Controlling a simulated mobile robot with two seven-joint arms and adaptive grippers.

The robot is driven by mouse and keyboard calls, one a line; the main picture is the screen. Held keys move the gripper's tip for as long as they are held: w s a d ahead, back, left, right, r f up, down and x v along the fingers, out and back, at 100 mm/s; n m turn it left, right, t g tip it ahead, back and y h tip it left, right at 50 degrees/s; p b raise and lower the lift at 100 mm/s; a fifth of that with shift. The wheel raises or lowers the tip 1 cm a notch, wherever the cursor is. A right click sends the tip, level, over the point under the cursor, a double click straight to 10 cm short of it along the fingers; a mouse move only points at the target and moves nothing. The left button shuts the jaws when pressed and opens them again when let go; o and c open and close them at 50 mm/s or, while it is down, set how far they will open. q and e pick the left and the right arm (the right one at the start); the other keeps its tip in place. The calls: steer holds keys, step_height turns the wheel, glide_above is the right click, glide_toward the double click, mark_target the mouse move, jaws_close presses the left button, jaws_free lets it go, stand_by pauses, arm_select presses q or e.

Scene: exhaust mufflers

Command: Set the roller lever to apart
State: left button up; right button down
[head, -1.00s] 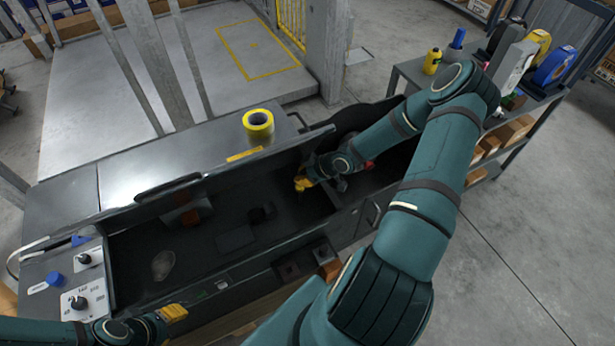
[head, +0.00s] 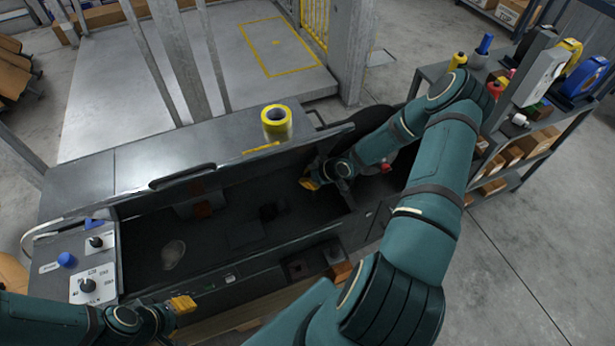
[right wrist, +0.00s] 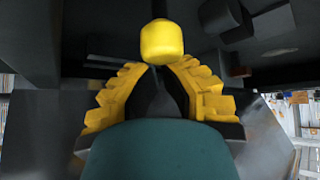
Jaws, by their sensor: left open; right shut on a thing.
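In the right wrist view, a rounded yellow knob (right wrist: 162,41), which looks like the end of the roller lever, sits at the fingertips of my right gripper (right wrist: 160,66). The two yellow fingers converge just below the knob and are closed on the lever. In the head view my right gripper (head: 312,183) is low inside the long dark trough, near its right part. The lever cannot be told apart from the yellow fingers there. My left gripper (head: 183,303) is open and empty in front of the trough, at the lower left.
The trough's raised lid (head: 205,182) stands along its back edge. A control panel (head: 92,268) with knobs is at the left end. A shelf cart (head: 535,130) with tools stands at the right.

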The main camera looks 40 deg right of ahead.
steer(key=shift+s, duration=0.3)
steer(key=shift+s+a+r, duration=0.1)
steer(key=shift+s+a, duration=0.1)
steer(key=shift+s, duration=0.15)
steer(key=s, duration=0.1)
steer(key=s+a, duration=0.1)
steer(key=s, duration=0.2)
steer(key=shift+s+a+f, duration=0.2)
steer(key=shift+s+f, duration=0.15)
steer(key=shift+s+a, duration=0.1)
steer(key=shift+s, duration=0.1)
steer(key=shift+s+a+r, duration=0.15)
steer(key=shift+s+a, duration=0.05)
steer(key=shift+s, duration=0.35)
steer(key=shift+s, duration=0.1)
